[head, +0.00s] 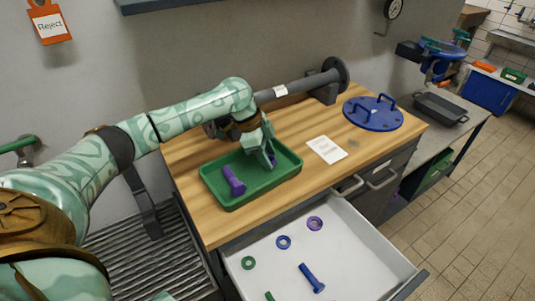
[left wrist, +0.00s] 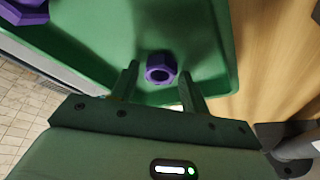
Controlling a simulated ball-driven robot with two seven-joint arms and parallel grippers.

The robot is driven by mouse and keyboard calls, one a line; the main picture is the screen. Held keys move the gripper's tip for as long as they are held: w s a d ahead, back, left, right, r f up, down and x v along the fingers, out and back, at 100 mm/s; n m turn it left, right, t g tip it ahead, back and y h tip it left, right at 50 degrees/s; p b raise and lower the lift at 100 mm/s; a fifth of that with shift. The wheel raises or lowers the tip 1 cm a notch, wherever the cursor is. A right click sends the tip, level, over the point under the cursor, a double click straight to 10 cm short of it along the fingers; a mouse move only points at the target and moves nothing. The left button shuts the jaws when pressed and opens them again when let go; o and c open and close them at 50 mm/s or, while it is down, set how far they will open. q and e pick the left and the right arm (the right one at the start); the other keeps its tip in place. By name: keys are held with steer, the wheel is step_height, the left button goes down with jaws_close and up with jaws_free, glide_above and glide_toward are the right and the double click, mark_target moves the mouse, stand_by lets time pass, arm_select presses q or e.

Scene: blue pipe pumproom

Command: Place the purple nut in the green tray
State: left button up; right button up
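The green tray (head: 222,202) lies on the wooden worktop and also fills much of the left wrist view (left wrist: 100,45). The purple nut (left wrist: 160,67) is in the tray, near one end. In the head view it is mostly hidden by my gripper, with a bit of purple (head: 273,159) showing. My left gripper (left wrist: 159,72) is open, its two fingers apart on either side of the nut with gaps visible. In the head view the left gripper (head: 268,162) reaches down into the tray. My right gripper is not in view.
A purple bolt (head: 234,181) lies in the tray. An open white drawer (head: 345,255) below holds a blue bolt (head: 312,278) and several rings. A grey flanged pipe (head: 300,88), a white card (head: 326,149) and a blue lid (head: 373,114) are on the worktop.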

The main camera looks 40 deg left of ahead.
arm_select(q)
steer(key=shift+o, duration=0.2)
steer(key=shift+r, duration=0.1)
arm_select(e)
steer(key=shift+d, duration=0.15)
arm_select(q)
steer(key=p+v, duration=0.5)
steer(key=v, duration=0.7)
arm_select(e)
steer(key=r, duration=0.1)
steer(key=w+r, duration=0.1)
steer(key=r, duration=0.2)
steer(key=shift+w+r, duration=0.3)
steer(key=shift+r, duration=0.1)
